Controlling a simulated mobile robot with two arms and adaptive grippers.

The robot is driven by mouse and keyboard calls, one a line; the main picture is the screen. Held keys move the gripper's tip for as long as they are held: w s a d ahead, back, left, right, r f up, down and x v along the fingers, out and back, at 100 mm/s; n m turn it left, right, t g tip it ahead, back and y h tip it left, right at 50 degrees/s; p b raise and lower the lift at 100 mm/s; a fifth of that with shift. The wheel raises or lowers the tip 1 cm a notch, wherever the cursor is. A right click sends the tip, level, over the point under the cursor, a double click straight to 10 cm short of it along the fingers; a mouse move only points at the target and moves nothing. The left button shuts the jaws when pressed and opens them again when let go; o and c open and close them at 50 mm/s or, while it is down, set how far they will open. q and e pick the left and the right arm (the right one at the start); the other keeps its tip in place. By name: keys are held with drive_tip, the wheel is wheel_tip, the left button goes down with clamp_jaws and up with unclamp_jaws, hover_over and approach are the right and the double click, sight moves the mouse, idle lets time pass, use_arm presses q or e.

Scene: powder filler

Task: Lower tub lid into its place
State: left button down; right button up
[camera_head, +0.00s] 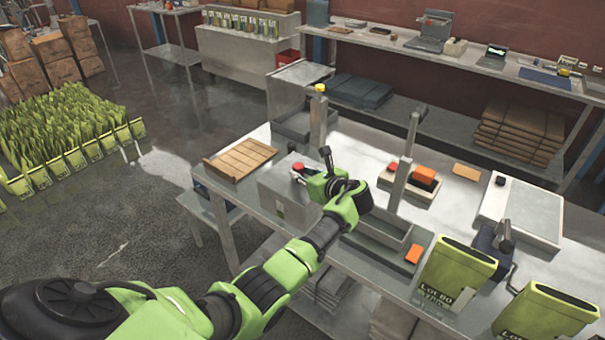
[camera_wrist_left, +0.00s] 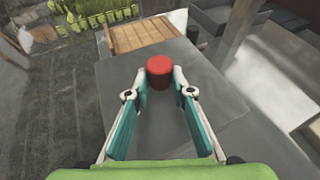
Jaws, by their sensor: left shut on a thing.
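The tub lid (camera_wrist_left: 215,105) is a flat grey plate with a red knob (camera_wrist_left: 160,68) on top. My left gripper (camera_wrist_left: 161,84) is shut on this knob, with one finger on each side. In the head view the red knob (camera_head: 297,167) shows just left of the gripper, above the grey metal tub (camera_head: 282,200) on the bench. The gripper and wrist hide part of the lid and the tub's right side. I cannot tell whether the lid touches the rim or hangs just above it. My right gripper is not in view.
A wooden slatted tray (camera_head: 240,158) lies left of the tub. Upright metal posts (camera_head: 402,170) stand to the right and behind.

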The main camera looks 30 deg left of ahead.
use_arm(q)
drive_tip(key=c, duration=1.7)
unclamp_jaws()
drive_tip(key=shift+s+d, duration=0.1)
drive_tip(key=v, duration=1.1)
drive_tip(key=shift+s+d+r, duration=0.15)
drive_tip(key=shift+d+r, duration=0.1)
drive_tip(key=shift+d, duration=0.05)
